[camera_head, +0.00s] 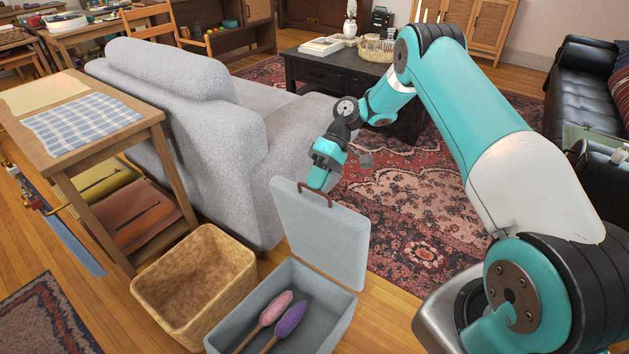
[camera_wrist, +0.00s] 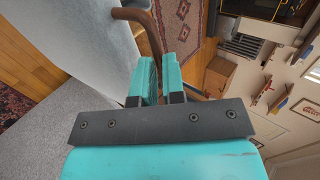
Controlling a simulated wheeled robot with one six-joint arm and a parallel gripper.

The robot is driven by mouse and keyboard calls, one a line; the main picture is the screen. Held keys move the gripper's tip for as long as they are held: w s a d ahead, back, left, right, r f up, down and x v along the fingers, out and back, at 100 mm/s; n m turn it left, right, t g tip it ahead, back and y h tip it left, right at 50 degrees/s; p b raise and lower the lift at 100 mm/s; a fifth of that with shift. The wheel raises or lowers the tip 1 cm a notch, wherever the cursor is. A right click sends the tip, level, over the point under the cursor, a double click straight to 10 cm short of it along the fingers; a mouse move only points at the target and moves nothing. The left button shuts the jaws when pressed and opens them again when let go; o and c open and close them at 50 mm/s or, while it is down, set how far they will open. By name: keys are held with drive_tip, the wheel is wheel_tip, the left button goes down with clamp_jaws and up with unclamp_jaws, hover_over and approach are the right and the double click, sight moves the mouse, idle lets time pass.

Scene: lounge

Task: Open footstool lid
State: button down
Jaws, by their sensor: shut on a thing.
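The footstool is a grey box (camera_head: 339,306) on the wood floor, bottom centre of the head view. Its grey lid (camera_head: 325,236) stands raised, roughly upright, with the inside of the box open to view. A brown curved handle (camera_head: 303,186) sits at the lid's upper edge; it also shows in the wrist view (camera_wrist: 133,14). My gripper (camera_head: 322,186) is at that edge, shut on the handle. In the wrist view my gripper (camera_wrist: 158,75) has its teal fingers close together around the handle bar. Inside the box lie a pink duster (camera_head: 276,307) and a purple duster (camera_head: 290,319).
A wicker basket (camera_head: 193,281) stands just left of the box. A wooden side table (camera_head: 78,120) is further left. A grey sofa (camera_head: 206,129) stands behind the lid. A patterned rug (camera_head: 404,207) lies to the right, with a dark coffee table (camera_head: 318,73) beyond.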

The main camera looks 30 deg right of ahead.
drive_tip(key=shift+s+f, duration=0.1)
drive_tip(key=shift+f, duration=0.15)
idle(0.4)
drive_tip(key=c, duration=1.3)
unclamp_jaws()
drive_tip(key=shift+o, duration=0.5)
drive_tip(key=shift+p, duration=0.3)
drive_tip(key=p+v, duration=0.7)
drive_tip(key=shift+d+r, duration=0.15)
drive_tip(key=shift+r, duration=0.15)
